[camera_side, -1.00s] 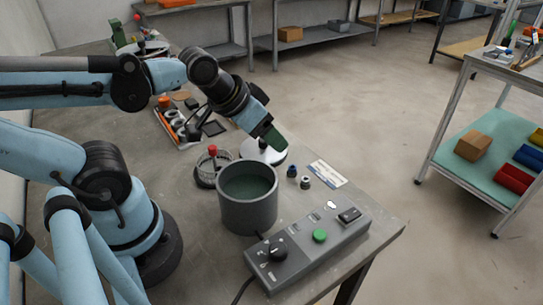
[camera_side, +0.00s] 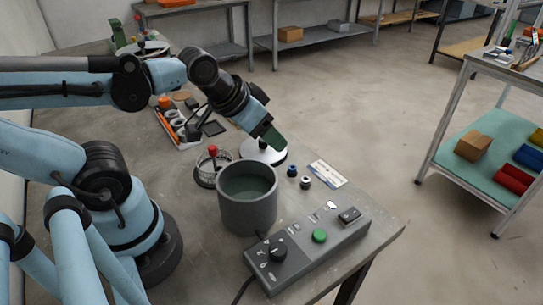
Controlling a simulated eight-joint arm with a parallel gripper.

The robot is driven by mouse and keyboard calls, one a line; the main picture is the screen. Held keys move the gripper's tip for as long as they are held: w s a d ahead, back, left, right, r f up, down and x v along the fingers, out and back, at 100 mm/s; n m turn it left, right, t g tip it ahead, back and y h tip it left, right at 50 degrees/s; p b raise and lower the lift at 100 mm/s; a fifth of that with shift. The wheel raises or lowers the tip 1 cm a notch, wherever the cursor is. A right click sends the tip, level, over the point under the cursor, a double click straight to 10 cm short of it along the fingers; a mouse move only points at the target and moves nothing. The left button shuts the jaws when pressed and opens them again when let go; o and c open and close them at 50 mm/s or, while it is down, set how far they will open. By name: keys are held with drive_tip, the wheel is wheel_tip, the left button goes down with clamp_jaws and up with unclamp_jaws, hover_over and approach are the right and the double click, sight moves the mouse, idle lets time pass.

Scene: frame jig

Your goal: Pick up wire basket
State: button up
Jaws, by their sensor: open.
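The wire basket (camera_side: 208,172) is a small round wire cage with a red knob (camera_side: 213,150) on top. It stands on the grey table just behind and left of a grey cylindrical pot (camera_side: 247,208). My gripper (camera_side: 275,140), with a green end, is right of the basket, over a white round disc (camera_side: 263,152). It is apart from the basket. The jaws are small and angled down to the right; nothing shows between them.
A grey control box (camera_side: 305,250) with a green button and a knob lies in front of the pot. Two small round parts (camera_side: 298,176) and a white card (camera_side: 327,174) lie to the right. A tray of parts (camera_side: 178,125) is behind.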

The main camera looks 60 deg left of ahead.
drive_tip(key=shift+c, duration=0.2)
wheel_tip(320, 180, up, 2)
drive_tip(key=r+g, duration=0.1)
drive_tip(key=g, duration=0.6)
hover_over(212, 147)
drive_tip(key=f, duration=0.7)
drive_tip(key=shift+w+a, duration=0.1)
drive_tip(key=shift+w, duration=0.15)
drive_tip(key=shift+s+f, duration=0.15)
drive_tip(key=shift+f, duration=1.15)
drive_tip(key=shift+s+f, duration=0.1)
drive_tip(key=shift+f, duration=1.2)
clamp_jaws()
